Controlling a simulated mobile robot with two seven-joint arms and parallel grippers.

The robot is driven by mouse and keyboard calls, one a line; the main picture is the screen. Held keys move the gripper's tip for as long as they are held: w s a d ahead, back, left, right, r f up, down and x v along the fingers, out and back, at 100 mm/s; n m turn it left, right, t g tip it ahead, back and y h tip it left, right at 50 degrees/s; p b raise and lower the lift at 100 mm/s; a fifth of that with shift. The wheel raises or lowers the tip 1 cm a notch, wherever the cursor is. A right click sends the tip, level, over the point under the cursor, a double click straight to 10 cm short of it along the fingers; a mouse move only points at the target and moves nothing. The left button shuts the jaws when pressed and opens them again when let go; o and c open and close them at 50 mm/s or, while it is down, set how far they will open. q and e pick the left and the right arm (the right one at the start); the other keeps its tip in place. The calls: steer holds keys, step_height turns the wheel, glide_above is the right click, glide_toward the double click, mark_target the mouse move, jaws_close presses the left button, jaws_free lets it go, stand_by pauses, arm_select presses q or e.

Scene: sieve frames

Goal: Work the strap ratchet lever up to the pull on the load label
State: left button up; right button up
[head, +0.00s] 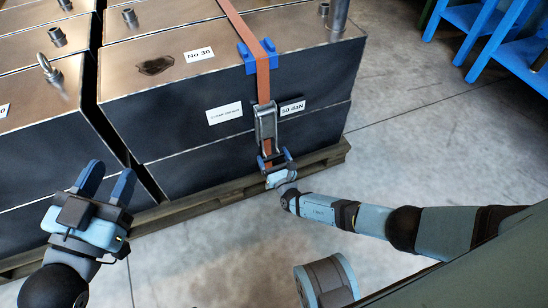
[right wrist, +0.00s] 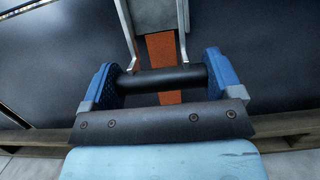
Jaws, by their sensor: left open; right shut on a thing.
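The orange strap (head: 262,82) runs over the dark crate's top edge and down its front face. The strap ratchet (head: 266,122) hangs on it at the front. Its lever ends low, in a dark cross bar that shows in the right wrist view (right wrist: 162,80). My right gripper (head: 275,158) is shut on the ratchet lever, with one blue finger at each end of the bar. The load label (head: 292,107), right of the ratchet, reads "50 daN". My left gripper (head: 107,184) is open and empty, in front of the crates at the left.
The dark crate (head: 180,135) stands on a wooden pallet (head: 330,153). A blue corner protector (head: 247,60) sits under the strap. Another white label (head: 224,113) has text too small to read. A blue rack (head: 480,25) stands at the back right. The concrete floor in front is mostly clear.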

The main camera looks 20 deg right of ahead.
steer(key=shift+w+f, duration=0.25)
steer(key=shift+t, duration=0.3)
steer(key=o, duration=1.1)
steer(key=shift+w, duration=0.1)
